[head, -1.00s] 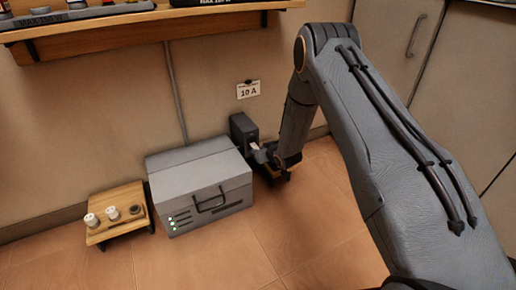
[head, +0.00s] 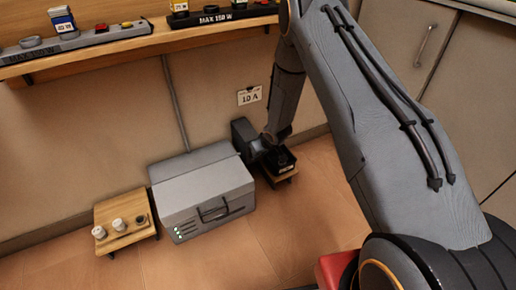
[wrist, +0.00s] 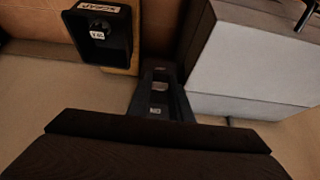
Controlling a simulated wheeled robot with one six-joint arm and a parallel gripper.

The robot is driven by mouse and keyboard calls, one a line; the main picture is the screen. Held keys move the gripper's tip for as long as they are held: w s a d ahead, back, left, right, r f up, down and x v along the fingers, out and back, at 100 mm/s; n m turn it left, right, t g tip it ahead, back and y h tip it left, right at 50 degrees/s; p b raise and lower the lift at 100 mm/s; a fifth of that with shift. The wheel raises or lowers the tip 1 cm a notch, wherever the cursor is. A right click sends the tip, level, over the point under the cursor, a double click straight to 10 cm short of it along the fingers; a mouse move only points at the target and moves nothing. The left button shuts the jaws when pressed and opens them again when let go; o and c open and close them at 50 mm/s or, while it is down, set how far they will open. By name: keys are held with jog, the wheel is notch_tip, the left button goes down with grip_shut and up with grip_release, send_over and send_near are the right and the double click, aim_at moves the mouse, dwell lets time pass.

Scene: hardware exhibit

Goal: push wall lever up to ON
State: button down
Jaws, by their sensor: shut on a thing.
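The wall lever's dark switch housing (head: 241,133) is on the wall just right of the grey metal box, below a "10 A" card. My gripper (head: 258,147) is at the housing's right front, shut on the lever. My own wrist and gripper hide the lever handle in the head view. A dark, wide gripper part (wrist: 160,148) fills the bottom of the wrist view and hides the grip, so the lever's exact angle cannot be told.
The grey metal box (head: 203,190) with a handle and green lights stands close left of the housing. A black tray (head: 280,161) on a small wooden stand is close right. A wooden stand (head: 124,222) with small knobs is farther left. A shelf (head: 140,42) crosses above.

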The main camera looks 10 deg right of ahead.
jog(key=shift+d, duration=0.1)
dwell(0.3)
jog(key=c, duration=1.6)
grip_release()
jog(key=shift+r, duration=0.1)
jog(key=p+v, duration=0.2)
jog(key=v, duration=0.5)
jog(key=shift+s+r, duration=0.1)
jog(key=shift+r, duration=0.15)
